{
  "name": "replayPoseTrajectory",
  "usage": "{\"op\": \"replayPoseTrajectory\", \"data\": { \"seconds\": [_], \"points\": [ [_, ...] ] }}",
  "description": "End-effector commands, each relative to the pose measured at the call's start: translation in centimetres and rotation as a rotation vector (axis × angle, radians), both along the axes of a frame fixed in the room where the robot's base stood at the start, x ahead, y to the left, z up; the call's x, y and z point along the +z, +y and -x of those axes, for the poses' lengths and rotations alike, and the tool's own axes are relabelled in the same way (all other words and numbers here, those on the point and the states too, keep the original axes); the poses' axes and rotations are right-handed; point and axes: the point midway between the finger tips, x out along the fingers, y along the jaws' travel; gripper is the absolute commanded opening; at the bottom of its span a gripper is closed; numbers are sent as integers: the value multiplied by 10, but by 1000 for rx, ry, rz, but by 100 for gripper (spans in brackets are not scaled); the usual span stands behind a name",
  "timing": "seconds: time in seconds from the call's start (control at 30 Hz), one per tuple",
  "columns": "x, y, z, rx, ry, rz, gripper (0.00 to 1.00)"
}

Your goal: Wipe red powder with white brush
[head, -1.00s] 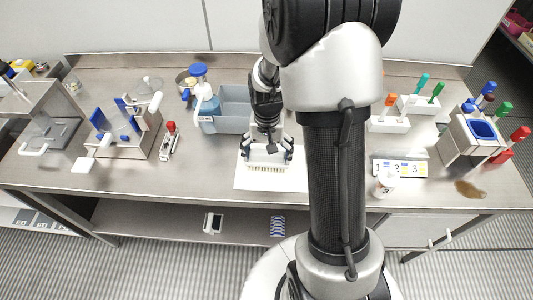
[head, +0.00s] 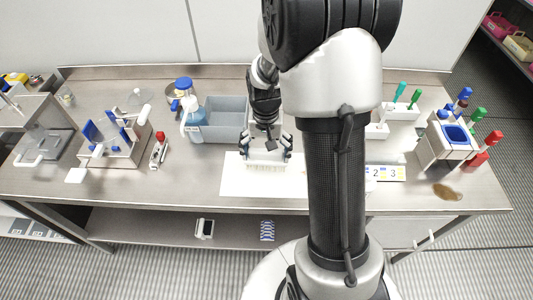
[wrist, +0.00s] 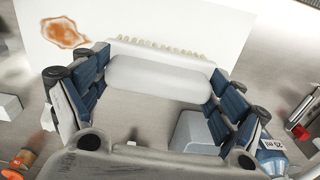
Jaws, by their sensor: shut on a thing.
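The white brush (wrist: 160,78), a long smooth handle with a row of pale bristles, is between the fingers of my gripper (wrist: 158,85) in the wrist view. My gripper (head: 266,148) is shut on the brush, which also shows in the head view (head: 265,162), above a white sheet (head: 236,181). An orange-red powder patch (wrist: 66,34) lies on the white sheet (wrist: 195,20) at the upper left of the wrist view, apart from the bristles. In the head view my arm hides part of the sheet, and the powder patch does not show. Whether the bristles touch the sheet is unclear.
A grey-blue bin (head: 225,115) and a blue-capped wash bottle (head: 190,115) stand behind the sheet. A tool rack (head: 120,140) is at the left. Numbered cards (head: 385,173), a marker holder (head: 446,140) and a brown spill (head: 447,192) are at the right.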

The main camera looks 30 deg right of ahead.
Motion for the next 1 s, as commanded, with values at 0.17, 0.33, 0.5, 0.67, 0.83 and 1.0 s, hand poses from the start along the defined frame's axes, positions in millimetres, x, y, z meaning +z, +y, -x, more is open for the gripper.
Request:
{"op": "replayPoseTrajectory", "data": {
  "seconds": [0.17,0.33,0.5,0.67,0.83,1.0],
  "points": [
    [20,0,-3,2,-2,0,62],
    [31,0,-4,4,-1,1,62],
    [32,0,-4,4,-1,1,62],
    [31,0,-4,4,-1,1,62],
    [31,0,-4,4,-1,1,62],
    [36,-4,-6,2,-3,1,62]
  ]
}}
